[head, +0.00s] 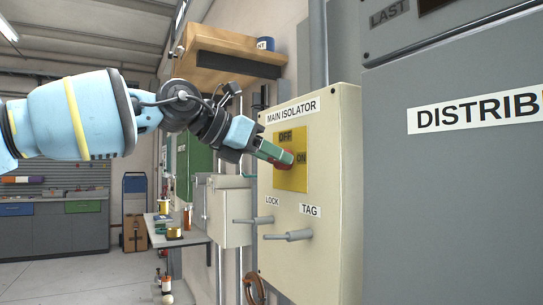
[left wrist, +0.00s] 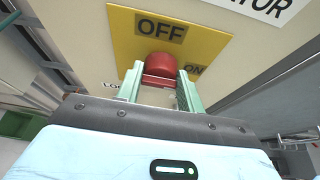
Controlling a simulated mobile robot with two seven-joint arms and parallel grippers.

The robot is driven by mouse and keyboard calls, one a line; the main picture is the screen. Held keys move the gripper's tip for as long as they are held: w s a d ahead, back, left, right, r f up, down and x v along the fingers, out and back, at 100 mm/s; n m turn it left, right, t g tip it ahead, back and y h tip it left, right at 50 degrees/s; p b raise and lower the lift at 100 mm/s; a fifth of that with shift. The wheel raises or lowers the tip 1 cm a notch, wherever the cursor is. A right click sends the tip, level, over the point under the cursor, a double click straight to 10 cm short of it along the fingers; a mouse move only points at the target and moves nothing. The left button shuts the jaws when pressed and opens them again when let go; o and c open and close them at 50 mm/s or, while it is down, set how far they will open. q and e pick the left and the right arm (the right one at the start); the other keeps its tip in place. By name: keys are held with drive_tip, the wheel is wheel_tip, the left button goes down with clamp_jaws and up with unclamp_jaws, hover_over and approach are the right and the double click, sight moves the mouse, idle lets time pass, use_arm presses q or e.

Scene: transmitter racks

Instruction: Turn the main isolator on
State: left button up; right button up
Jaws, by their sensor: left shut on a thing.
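The main isolator (head: 335,190) is a cream box with a yellow plate (head: 291,178) marked OFF at the top and ON at the right. A red handle (head: 284,164) sits on the plate; in the left wrist view the red handle (left wrist: 160,66) shows below the OFF label, left of the ON label. My left gripper (head: 281,160) reaches in from the left, and its green fingers are shut on the red handle. In the left wrist view the fingers (left wrist: 158,85) lie on either side of it. The gripper hides part of the handle, so its exact pointing direction is hard to tell.
Two grey pegs stick out below the plate by the LOCK and TAG labels, one a peg (head: 288,236) at TAG. A grey distribution cabinet (head: 450,200) stands close on the right. A wooden shelf (head: 228,55) hangs above.

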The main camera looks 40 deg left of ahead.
use_arm(q)
drive_tip(key=shift+r, duration=0.1)
drive_tip(key=o, duration=1)
drive_tip(key=shift+c, duration=0.2)
drive_tip(key=v, duration=1.2)
drive_tip(key=shift+b, duration=0.45)
